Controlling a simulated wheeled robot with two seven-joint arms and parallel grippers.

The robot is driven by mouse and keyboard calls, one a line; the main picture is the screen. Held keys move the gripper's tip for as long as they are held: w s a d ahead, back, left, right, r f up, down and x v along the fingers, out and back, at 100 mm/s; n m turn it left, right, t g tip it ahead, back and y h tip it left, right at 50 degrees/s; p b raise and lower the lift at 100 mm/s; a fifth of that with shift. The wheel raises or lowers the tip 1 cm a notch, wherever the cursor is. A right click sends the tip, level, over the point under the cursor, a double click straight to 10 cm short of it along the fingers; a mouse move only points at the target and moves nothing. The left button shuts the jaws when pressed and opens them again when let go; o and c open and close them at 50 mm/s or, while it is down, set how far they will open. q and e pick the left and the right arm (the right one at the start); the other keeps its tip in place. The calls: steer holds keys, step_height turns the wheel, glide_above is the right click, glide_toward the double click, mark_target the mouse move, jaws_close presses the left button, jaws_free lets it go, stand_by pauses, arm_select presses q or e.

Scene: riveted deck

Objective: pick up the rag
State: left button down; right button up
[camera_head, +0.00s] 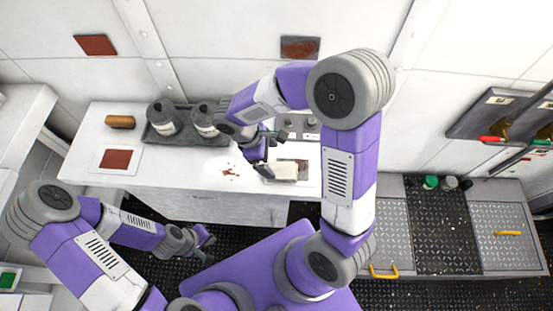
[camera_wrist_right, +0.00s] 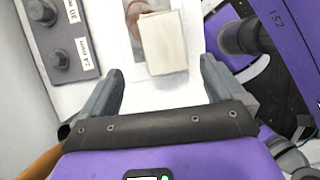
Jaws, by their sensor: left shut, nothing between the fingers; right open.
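The rag looks like a cream, folded rectangular cloth (camera_head: 286,171) lying on the white counter (camera_head: 200,179). It also shows in the right wrist view (camera_wrist_right: 160,43), beyond the fingertips and roughly between them. It lies against or partly over a plate with a reddish-brown stain (camera_wrist_right: 135,12); I cannot tell which. My right gripper (camera_head: 272,155) is open and empty, just above and left of the rag in the head view. Its fingers frame bare counter in the wrist view (camera_wrist_right: 162,78). My left gripper (camera_head: 209,248) is shut and empty, low in front of the counter.
A dark tray (camera_head: 165,140) holds two grey canisters left of my right gripper. A brown block (camera_head: 120,122) and a plate with a red-brown square (camera_head: 116,159) are further left. A knobbed panel (camera_wrist_right: 75,62) stands close by. Brown crumbs (camera_head: 230,172) lie on the counter.

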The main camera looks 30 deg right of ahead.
mark_target(280, 169)
steer(key=x, duration=0.3)
steer(key=b+x, duration=0.1)
steer(key=x, duration=0.2)
steer(key=shift+s+f, duration=0.3)
steer(key=shift+c, duration=0.2)
steer(key=c, duration=1.1)
step_height(280, 169, up, 10)
steer(key=p, duration=0.2)
